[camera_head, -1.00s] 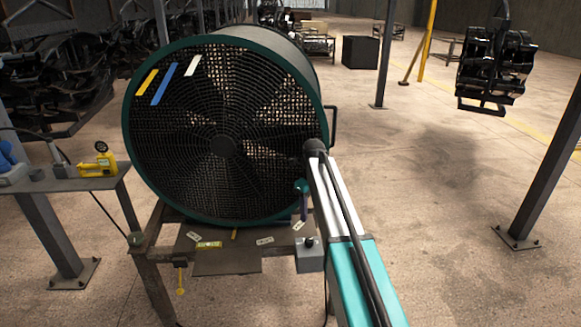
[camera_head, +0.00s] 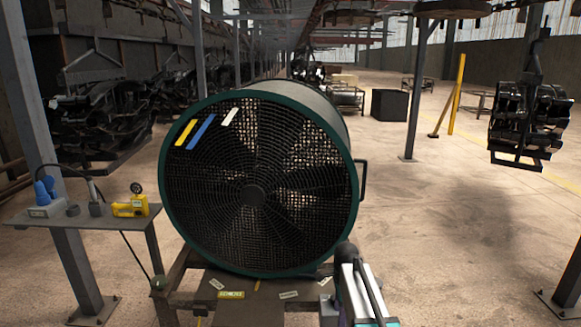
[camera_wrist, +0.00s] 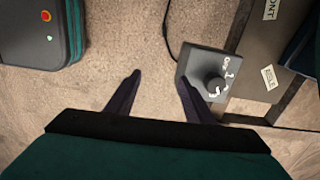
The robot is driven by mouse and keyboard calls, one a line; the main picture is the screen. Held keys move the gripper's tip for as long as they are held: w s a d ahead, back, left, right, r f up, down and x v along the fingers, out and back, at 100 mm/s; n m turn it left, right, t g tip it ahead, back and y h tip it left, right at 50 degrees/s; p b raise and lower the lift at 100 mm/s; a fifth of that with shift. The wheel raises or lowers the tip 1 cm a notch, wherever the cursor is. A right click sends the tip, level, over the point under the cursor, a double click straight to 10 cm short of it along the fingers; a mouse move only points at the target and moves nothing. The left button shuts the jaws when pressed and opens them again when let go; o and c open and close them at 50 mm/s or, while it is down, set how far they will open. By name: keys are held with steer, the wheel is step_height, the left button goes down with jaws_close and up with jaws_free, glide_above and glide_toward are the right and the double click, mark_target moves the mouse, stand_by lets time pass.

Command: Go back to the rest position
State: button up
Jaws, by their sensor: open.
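My gripper (camera_wrist: 159,80) is open and empty in the wrist view, its two dark fingers apart above the concrete floor. The right fingertip overlaps the edge of a grey control box (camera_wrist: 192,66) in that picture; I cannot tell whether they touch. The box has a dark round knob (camera_wrist: 215,88) with numbers beside it. In the head view my arm stands at the lower right, in front of the stand of a large green-rimmed fan (camera_head: 253,195); the fingers are not visible there. The control box (camera_head: 328,312) shows only partly at the bottom, beside my arm.
A side table (camera_head: 80,217) with a yellow gauge device (camera_head: 131,206) stands left. A grey post (camera_head: 418,85) and hanging dark parts (camera_head: 528,120) are at the right. Open floor (camera_head: 450,240) lies right of the fan. My base shows in the wrist view's upper left.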

steer(key=s+f+n+g, duration=0.2)
steer(key=s+f+n, duration=0.4)
steer(key=s, duration=0.9)
steer(key=s+f+n+g, duration=0.1)
steer(key=s+f+n, duration=0.4)
steer(key=s+f, duration=0.8)
steer(key=s+f+n+g, duration=0.2)
steer(key=s+f+n, duration=0.4)
steer(key=s+f, duration=0.4)
steer(key=s, duration=0.6)
steer(key=shift+s+f+n+g, duration=0.15)
steer(key=shift+s+n+g, duration=0.15)
steer(key=shift+d, duration=0.1)
steer(key=c, duration=0.4)
